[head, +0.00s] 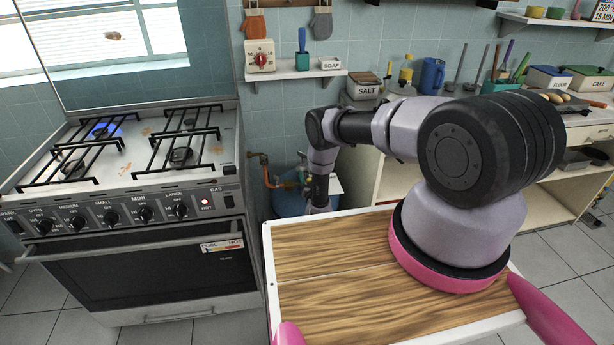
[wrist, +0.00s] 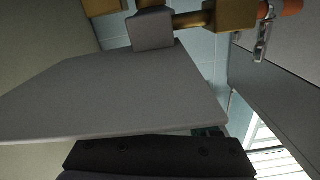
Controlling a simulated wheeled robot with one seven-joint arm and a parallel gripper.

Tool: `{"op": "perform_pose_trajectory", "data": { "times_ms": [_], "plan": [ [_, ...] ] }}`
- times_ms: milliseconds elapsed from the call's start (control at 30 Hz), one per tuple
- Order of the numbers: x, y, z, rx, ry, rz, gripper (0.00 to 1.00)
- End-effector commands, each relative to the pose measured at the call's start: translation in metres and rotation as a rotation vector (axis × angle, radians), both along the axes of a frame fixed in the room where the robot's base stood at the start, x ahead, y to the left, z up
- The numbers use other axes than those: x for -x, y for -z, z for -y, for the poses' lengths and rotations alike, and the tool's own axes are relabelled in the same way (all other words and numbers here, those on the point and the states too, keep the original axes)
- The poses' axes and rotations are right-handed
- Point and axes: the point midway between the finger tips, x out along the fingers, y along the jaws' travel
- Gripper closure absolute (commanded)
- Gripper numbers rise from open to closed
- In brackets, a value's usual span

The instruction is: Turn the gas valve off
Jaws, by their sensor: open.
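A brass gas pipe fitting (head: 262,158) comes out of the tiled wall to the right of the stove, and an orange hose (head: 268,180) runs from it to a blue gas cylinder (head: 290,196). The valve handle is too small to tell. My gripper (head: 318,204) points down beside the cylinder, right of the fitting; its tip is largely hidden behind the wooden-topped surface. In the wrist view, brass pipe (wrist: 192,20) and the orange hose end (wrist: 292,7) show at the top, close to a pale block that seems to be part of my gripper. My gripper is open and empty.
The stove (head: 140,225) stands left, with a blue glow at its back-left burner (head: 103,130). The wooden top (head: 330,285) lies in front. A shelf unit (head: 365,180) is close behind my arm. A narrow gap lies between stove and shelf unit.

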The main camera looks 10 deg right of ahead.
Motion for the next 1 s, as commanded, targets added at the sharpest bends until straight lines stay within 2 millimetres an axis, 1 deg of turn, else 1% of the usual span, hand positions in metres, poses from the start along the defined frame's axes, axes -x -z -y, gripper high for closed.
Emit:
{"op": "perform_pose_trajectory", "data": {
  "times_ms": [33,133,400,433,467,500,567,600,1000],
  "plan": [
    [-0.0044,-0.0004,-0.0008,0.0,-0.001,0.002,0.38],
    [-0.0092,-0.0003,-0.0007,0.001,-0.001,0.0,0.38],
    [-0.0108,-0.0003,-0.0004,0.001,0.0,0.0,0.38],
    [-0.0107,-0.0003,-0.0003,0.0,0.0,0.0,0.45],
    [-0.0107,-0.0003,-0.0003,0.0,0.0,0.0,0.57],
    [-0.0107,-0.0003,-0.0003,0.0,0.0,0.0,0.72],
    [-0.0106,-0.0003,-0.0003,0.0,0.0,0.0,0.95],
    [-0.0106,-0.0003,-0.0003,0.0,0.0,0.0,1.0],
    [-0.0104,-0.0003,-0.0002,0.001,0.0,0.0,1.0]
  ]
}}
